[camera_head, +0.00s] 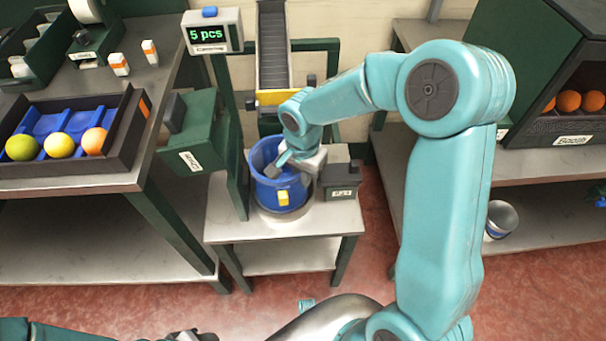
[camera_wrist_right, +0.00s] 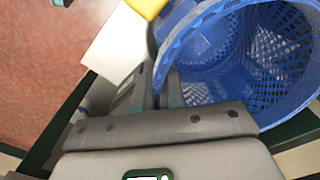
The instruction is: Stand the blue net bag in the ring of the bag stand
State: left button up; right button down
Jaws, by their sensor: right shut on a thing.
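The blue net bag (camera_head: 265,157) is upright and open at the top, over the small metal table in the middle. A yellow tag (camera_head: 283,198) is on its front. A pale round part of the bag stand (camera_head: 285,213) shows at the bag's foot; I cannot tell whether the bag rests in the ring. My right gripper (camera_head: 277,168) is shut on the bag's rim. In the right wrist view the fingers (camera_wrist_right: 168,92) pinch the wall of the bag (camera_wrist_right: 205,50), which looks empty inside. Part of what may be my left gripper (camera_head: 190,336) shows at the bottom edge.
A chute (camera_head: 273,45) with a yellow end comes down behind the bag. A display (camera_head: 212,32) reads "5 pcs". A dark box (camera_head: 340,180) stands right of the bag. A tray (camera_head: 75,165) with fruit is at left. A booth (camera_head: 560,128) with oranges is at right.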

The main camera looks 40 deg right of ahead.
jog(key=shift+b, duration=0.45)
dwell(0.6)
jog(key=c, duration=1.1)
grip_release()
jog(key=shift+c, duration=0.2)
jog(key=shift+r, duration=0.1)
jog(key=shift+r+p, duration=3.2)
jog(key=shift+r, duration=1.3)
jog(key=shift+f, duration=0.1)
jog(key=shift+s, duration=0.15)
